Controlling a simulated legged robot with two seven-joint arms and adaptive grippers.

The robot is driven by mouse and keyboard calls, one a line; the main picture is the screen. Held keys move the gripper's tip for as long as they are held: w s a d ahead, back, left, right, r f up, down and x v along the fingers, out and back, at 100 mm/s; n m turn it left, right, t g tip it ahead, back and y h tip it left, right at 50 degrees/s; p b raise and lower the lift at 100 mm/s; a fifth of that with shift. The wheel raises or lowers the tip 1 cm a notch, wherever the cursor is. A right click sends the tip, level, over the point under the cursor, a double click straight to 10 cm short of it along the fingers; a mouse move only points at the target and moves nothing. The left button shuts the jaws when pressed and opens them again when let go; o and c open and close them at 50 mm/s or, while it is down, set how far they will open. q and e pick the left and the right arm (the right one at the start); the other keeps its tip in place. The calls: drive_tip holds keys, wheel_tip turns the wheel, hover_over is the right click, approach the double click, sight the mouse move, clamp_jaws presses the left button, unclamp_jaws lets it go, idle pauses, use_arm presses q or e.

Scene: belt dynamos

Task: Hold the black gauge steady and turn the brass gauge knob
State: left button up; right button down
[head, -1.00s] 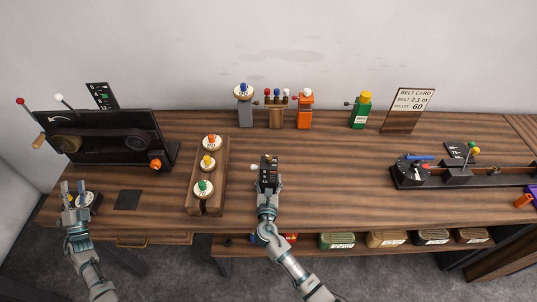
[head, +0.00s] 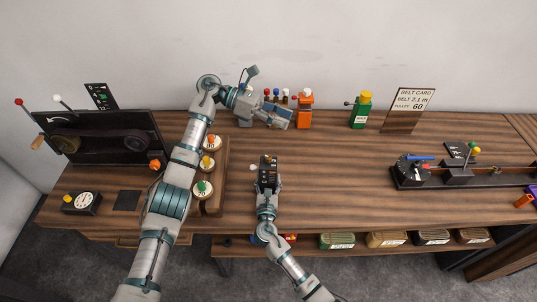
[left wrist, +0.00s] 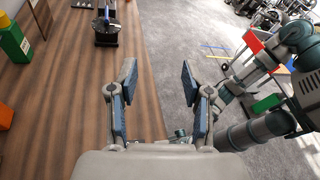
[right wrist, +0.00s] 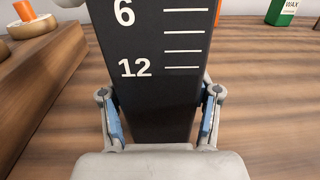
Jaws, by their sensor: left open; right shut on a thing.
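The black gauge (head: 268,170) is upright in my right gripper (head: 268,187), which is shut on it. In the right wrist view the gauge's black face (right wrist: 160,75) shows white lines and the numbers 6 and 12 between the fingers (right wrist: 160,125). A small pale knob (head: 253,168) sticks out at the gauge's left side in the head view; its brass colour is not clear. My left gripper (head: 285,114) is open and empty, up near the back of the table, behind the gauge and apart from it. The left wrist view shows nothing between its fingers (left wrist: 158,82).
A wooden rack (head: 219,190) with knobbed discs stands left of the gauge, partly behind my left arm. An orange bottle (head: 305,110) is close to my left gripper; a green bottle (head: 360,112) stands further right. A dial box (head: 82,203) sits front left.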

use_arm(q)
drive_tip(key=s+d+f+m+y, duration=0.1)
drive_tip(key=d+f+y, duration=0.1)
drive_tip(key=y, duration=0.2)
drive_tip(key=m+t+y, duration=0.3)
drive_tip(key=t+y, duration=0.2)
drive_tip(key=y, duration=0.6)
approach(269, 157)
wheel_tip(269, 157, down, 9)
drive_tip(key=shift+w+a+f, duration=0.1)
drive_tip(key=shift+w, duration=0.05)
clamp_jaws()
